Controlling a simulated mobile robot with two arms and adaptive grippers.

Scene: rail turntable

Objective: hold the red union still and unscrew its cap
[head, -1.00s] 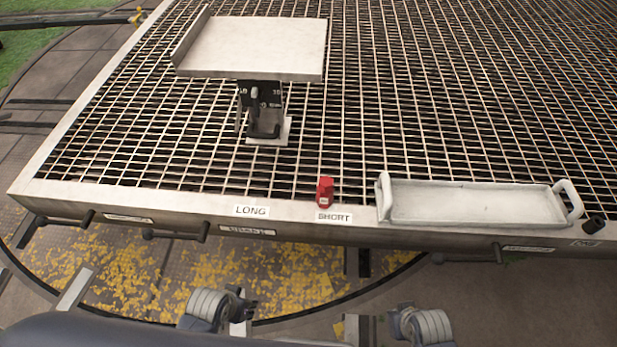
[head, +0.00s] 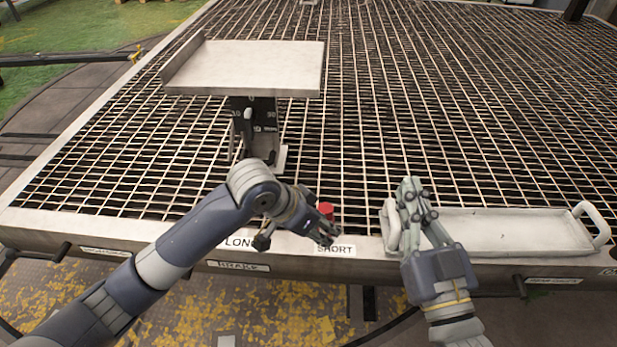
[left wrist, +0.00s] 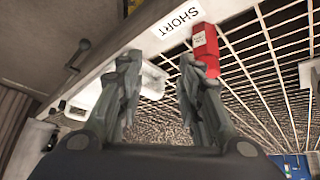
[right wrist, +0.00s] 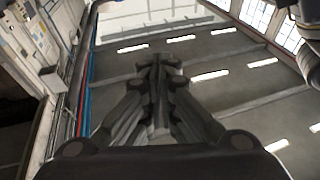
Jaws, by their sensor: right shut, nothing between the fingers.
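The red union (head: 326,208) stands on the table's front rim behind the SHORT label (head: 335,250). It also shows in the left wrist view (left wrist: 205,48), with a small white label on it. I cannot make out where its cap meets the body. My left gripper (head: 320,227) is beside the union in the head view and partly covers its lower part. In the left wrist view its fingers (left wrist: 158,62) are apart with nothing held, and the union lies beyond the right finger. My right gripper (head: 411,188) is shut and empty, pointing up, right of the union.
A white tray with handles (head: 510,236) lies on the rim at right, partly behind my right gripper. A raised metal plate (head: 250,68) on a scaled stand is at back left. The grating (head: 390,110) between is mostly clear.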

